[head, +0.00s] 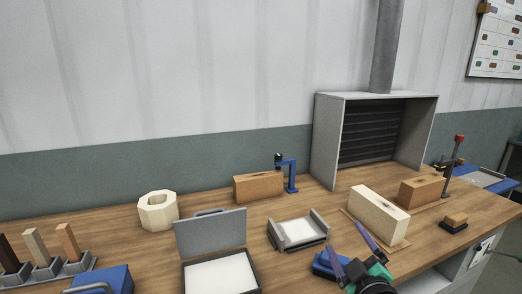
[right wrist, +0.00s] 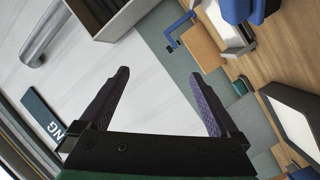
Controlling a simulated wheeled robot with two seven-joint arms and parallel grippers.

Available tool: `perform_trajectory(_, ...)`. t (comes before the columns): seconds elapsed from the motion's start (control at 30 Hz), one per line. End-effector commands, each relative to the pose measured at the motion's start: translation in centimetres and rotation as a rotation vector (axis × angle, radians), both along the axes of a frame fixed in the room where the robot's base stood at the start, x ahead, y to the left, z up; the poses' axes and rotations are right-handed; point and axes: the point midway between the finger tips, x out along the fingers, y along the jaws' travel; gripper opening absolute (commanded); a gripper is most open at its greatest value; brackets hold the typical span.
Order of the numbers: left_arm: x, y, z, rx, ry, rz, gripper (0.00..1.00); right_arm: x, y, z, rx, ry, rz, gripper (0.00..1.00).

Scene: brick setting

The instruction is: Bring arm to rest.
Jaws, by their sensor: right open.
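My right gripper (head: 347,240) shows at the bottom right of the head view, over the front part of the workbench (head: 150,255). Its two dark purple fingers are spread apart with nothing between them. In the right wrist view the fingers (right wrist: 160,76) also stand open and empty, with the pale wall behind them and the bench tilted at the right. My left gripper does not show.
Near the right gripper are a grey tray (head: 297,248), a blue object (head: 325,267) and a cream brick (head: 378,212). An open case (head: 210,234), an octagonal block (head: 158,212), brown bricks (head: 258,187) and a grey hood (head: 325,140) stand farther off.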

Motion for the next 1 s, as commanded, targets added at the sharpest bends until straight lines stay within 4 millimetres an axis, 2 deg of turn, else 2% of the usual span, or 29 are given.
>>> perform_trajectory(0.03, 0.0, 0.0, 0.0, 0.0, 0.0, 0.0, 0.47, -1.3, -1.5, -3.8, 0.093, 0.144, -0.063, 0.97)
perform_trajectory(0.1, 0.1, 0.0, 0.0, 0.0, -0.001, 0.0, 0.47, -3.6, -2.9, -8.7, 0.206, 0.337, -0.143, 0.97)
perform_trajectory(0.2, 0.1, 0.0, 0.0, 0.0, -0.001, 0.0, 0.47, -7.3, -3.8, -14.0, 0.322, 0.563, -0.23, 0.97)
perform_trajectory(0.3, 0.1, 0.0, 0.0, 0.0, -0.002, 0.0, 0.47, -11.1, -4.0, -17.8, 0.408, 0.751, -0.295, 0.97)
perform_trajectory(0.4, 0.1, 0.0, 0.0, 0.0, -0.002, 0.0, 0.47, -14.9, -3.8, -20.6, 0.474, 0.915, -0.348, 0.97)
perform_trajectory(0.57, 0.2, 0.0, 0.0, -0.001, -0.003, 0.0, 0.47, -20.9, -3.1, -23.6, 0.554, 1.156, -0.418, 0.97)
perform_trajectory(0.6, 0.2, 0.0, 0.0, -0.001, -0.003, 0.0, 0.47, -21.5, -2.9, -24.7, 0.561, 1.189, -0.428, 0.97)
perform_trajectory(0.7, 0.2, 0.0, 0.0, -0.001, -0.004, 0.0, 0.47, -20.6, -2.8, -28.6, 0.551, 1.2, -0.431, 0.97)
perform_trajectory(0.87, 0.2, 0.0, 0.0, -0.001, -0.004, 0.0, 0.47, -20.5, -2.7, -35.3, 0.54, 1.227, -0.437, 0.97)
perform_trajectory(0.97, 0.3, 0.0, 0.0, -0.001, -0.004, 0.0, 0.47, -21.2, -2.7, -40.1, 0.533, 1.247, -0.44, 0.97)
perform_trajectory(1.0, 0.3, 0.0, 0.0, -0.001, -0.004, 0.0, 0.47, -21.8, -2.8, -42.3, 0.529, 1.257, -0.443, 0.97)
